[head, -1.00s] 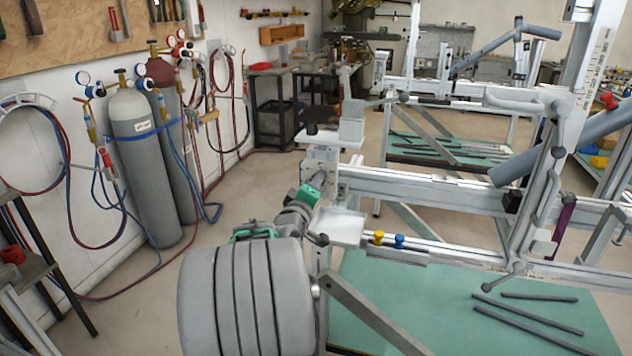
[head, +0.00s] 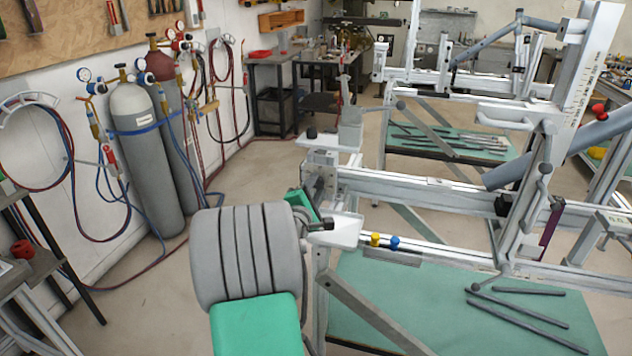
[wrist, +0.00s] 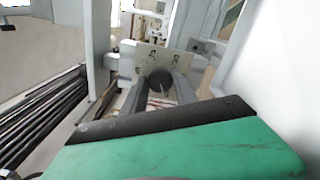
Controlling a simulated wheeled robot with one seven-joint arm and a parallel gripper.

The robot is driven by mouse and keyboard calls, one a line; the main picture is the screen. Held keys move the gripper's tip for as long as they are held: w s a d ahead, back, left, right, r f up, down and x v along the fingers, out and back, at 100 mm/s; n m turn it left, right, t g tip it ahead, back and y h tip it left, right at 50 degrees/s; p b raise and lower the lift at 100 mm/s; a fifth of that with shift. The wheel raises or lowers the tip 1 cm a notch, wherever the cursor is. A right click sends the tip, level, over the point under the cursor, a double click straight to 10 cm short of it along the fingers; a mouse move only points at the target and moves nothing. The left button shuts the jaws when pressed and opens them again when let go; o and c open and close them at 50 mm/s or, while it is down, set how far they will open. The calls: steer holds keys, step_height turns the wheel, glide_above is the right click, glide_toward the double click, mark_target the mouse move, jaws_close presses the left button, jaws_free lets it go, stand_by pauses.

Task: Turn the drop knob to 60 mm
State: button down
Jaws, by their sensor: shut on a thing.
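The drop knob (wrist: 160,82) shows in the wrist view as a dark round knob with a pale line on its face. It sits in front of a pale plate (wrist: 158,60) with small dark marks; I cannot read a setting. My gripper (wrist: 162,88) has one grey finger on each side of the knob and is shut on it. In the head view my grey and green arm hides much of the gripper at the left end of the jig beam (head: 400,186). I cannot make out the knob there.
A pale tray (head: 346,232) juts out beside my arm, with a yellow knob (head: 376,239) and a blue knob (head: 394,242) to its right. Dark tubes (head: 525,320) lie on the green table (head: 420,300). Gas cylinders (head: 140,150) stand by the left wall.

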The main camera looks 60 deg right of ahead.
steer(key=shift+n+p, duration=0.3)
steer(key=shift+n, duration=0.2)
steer(key=shift+f, duration=0.1)
steer(key=c, duration=1)
jaws_free()
steer(key=shift+o, duration=0.2)
steer(key=s+a+b, duration=0.1)
steer(key=a, duration=0.6)
steer(key=shift+a, duration=0.35)
steer(key=shift+s, duration=0.1)
